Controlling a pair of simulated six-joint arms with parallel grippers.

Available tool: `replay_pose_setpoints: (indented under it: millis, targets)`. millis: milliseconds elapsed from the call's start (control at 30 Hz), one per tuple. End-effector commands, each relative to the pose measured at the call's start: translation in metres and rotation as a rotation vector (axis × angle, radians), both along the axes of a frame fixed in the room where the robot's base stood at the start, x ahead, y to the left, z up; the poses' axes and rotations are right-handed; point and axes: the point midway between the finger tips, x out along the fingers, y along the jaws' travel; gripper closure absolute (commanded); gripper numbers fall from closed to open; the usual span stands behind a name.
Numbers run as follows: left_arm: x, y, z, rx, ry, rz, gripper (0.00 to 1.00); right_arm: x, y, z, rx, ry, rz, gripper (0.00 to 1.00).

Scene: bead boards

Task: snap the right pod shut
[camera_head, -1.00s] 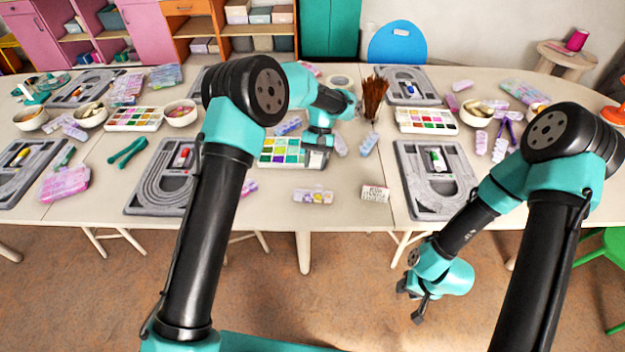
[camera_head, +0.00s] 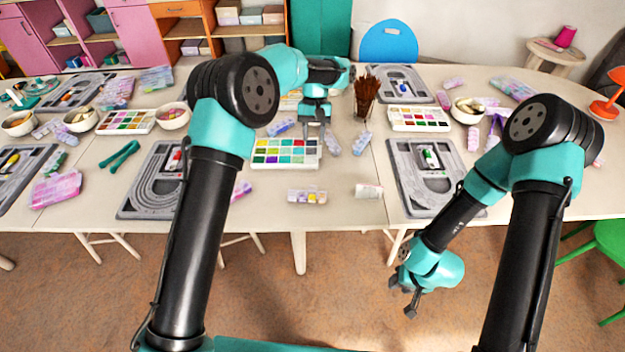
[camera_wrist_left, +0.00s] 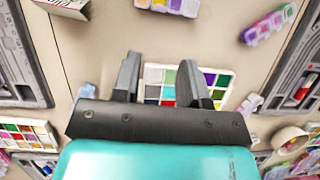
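Several pastel, lidded bead pods lie on the table. One pod strip (camera_head: 307,196) with yellow and purple cells lies near the front edge; its cells also show at the top of the left wrist view (camera_wrist_left: 172,5). A pink-purple pod (camera_head: 241,191) lies left of it. Two more pods (camera_head: 332,145) (camera_head: 361,143) lie right of the colour palette (camera_head: 286,153). I cannot tell which lids are up. My left gripper (camera_head: 317,127) is open and empty above the palette, fingers apart in the wrist view (camera_wrist_left: 158,82). My right gripper (camera_head: 402,300) hangs open and empty before the table.
Grey bead boards lie left (camera_head: 133,205) and right (camera_head: 400,190). A small white box (camera_head: 369,191) lies near the front edge. A cup of brown sticks (camera_head: 366,98) stands behind the palette. Bare tabletop surrounds the front pod strip.

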Motion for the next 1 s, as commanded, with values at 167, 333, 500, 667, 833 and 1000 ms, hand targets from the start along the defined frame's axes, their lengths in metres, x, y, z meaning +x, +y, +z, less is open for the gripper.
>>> replay_pose_setpoints:
  millis: [167, 333, 500, 667, 833, 1000]
  targets:
    - [-0.012, 0.000, -0.027, 0.001, 0.004, -0.002, 0.61, 0.000, 0.000, 0.000, 0.000, 0.000, 0.000, 0.61]
    - [-0.023, 0.000, -0.054, 0.002, 0.004, -0.001, 0.61, 0.000, 0.000, 0.000, 0.000, 0.000, 0.000, 0.61]
    - [-0.034, 0.000, -0.081, 0.002, 0.003, -0.001, 0.61, 0.000, 0.000, 0.000, 0.000, 0.000, 0.000, 0.61]
    - [-0.045, -0.001, -0.106, 0.002, 0.004, -0.001, 0.61, 0.000, 0.000, 0.000, 0.000, 0.000, 0.000, 0.61]
    - [-0.054, -0.001, -0.128, 0.001, 0.003, 0.000, 0.61, 0.000, 0.000, 0.000, 0.000, 0.000, 0.000, 0.61]
    - [-0.059, -0.001, -0.140, 0.001, 0.001, 0.000, 0.61, 0.000, 0.000, 0.000, 0.000, 0.000, 0.000, 0.61]
